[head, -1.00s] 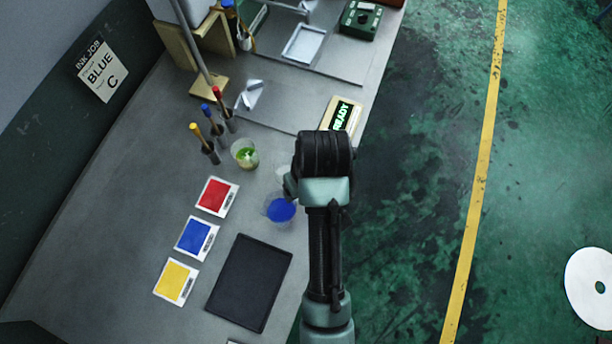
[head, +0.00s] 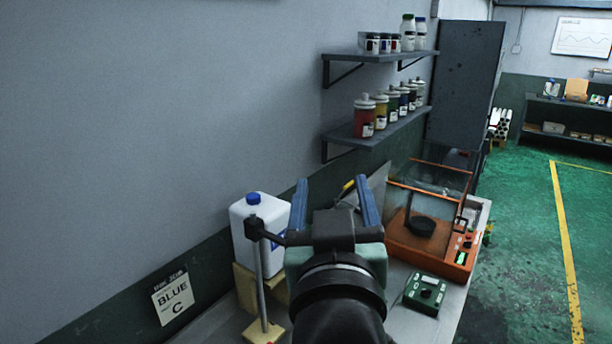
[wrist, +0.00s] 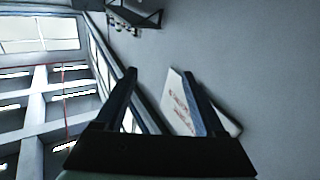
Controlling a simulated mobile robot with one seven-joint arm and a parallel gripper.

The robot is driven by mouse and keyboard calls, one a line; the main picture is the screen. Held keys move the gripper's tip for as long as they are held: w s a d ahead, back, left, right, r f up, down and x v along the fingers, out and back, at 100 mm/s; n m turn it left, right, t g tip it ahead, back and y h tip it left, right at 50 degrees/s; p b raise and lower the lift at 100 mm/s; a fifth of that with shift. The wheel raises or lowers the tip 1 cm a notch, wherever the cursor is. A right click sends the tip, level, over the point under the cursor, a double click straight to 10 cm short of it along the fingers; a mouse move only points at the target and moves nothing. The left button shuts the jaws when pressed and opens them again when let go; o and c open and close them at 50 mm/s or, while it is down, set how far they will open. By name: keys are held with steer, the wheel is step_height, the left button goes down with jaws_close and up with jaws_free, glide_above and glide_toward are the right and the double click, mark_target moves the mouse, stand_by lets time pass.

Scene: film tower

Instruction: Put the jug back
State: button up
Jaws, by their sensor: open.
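A white jug with a blue cap (head: 252,225) stands upright on a wooden stand (head: 245,290) against the wall, left of my gripper. My gripper (head: 333,188) is raised, its two blue fingers apart and pointing up, with nothing between them. The jug and the gripper look apart. In the wrist view my gripper (wrist: 160,78) is also open. A pale panel with reddish marks (wrist: 178,104) shows behind its right finger; I cannot tell what it is.
A metal post with a black clamp (head: 260,270) stands before the jug. An orange-framed clear case (head: 430,230) and a green box (head: 425,293) are on the bench at right. Shelves with several jars (head: 378,133) hang above. The green floor (head: 520,260) at right is clear.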

steer(key=s+a+r+t, duration=0.1)
steer(key=s+r+t, duration=0.3)
steer(key=r, duration=0.6)
steer(key=s+a+r+t, duration=0.2)
steer(key=s+r+t, duration=0.2)
steer(key=s+r, duration=0.4)
step_height(320, 180, up, 2)
steer(key=shift+r+m+y, duration=0.1)
steer(key=shift+m+y, duration=0.2)
step_height(320, 180, down, 4)
steer(key=b, duration=0.4)
steer(key=shift+a+f, duration=0.1)
steer(key=shift+f, duration=0.15)
steer(key=shift+f+b, duration=0.1)
steer(key=shift+b, duration=0.2)
